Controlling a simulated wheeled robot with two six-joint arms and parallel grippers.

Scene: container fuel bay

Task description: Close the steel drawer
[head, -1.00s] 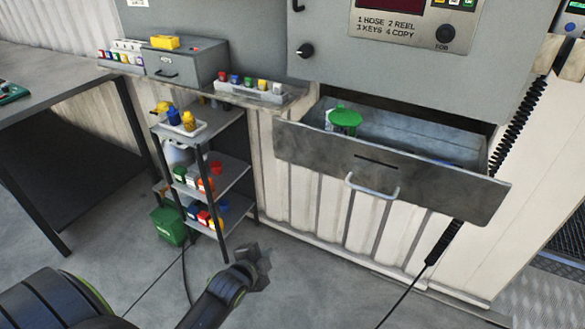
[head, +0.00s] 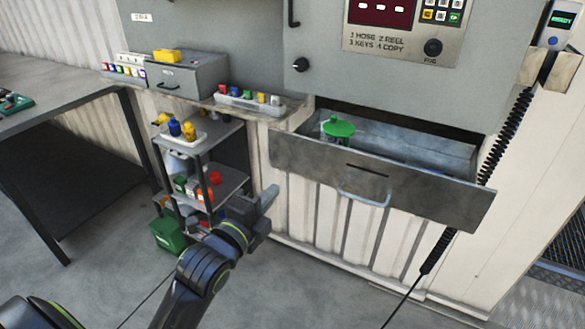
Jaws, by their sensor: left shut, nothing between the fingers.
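The steel drawer (head: 300,156) stands open, pulled out from under the grey cabinet. Its front has a slot and a bar handle (head: 362,197). Inside it are a green-topped item (head: 339,128) and something blue, mostly hidden by the drawer front. My left gripper (head: 271,196) is shut and empty, lower left of the drawer front. It is apart from the drawer and the handle. My right gripper is not in view.
A shelf rack (head: 217,186) with bottles and small boxes stands left of my left gripper. A green bin (head: 168,234) sits on the floor by it. A coiled black cord (head: 505,135) hangs right of the drawer. The floor in front is clear.

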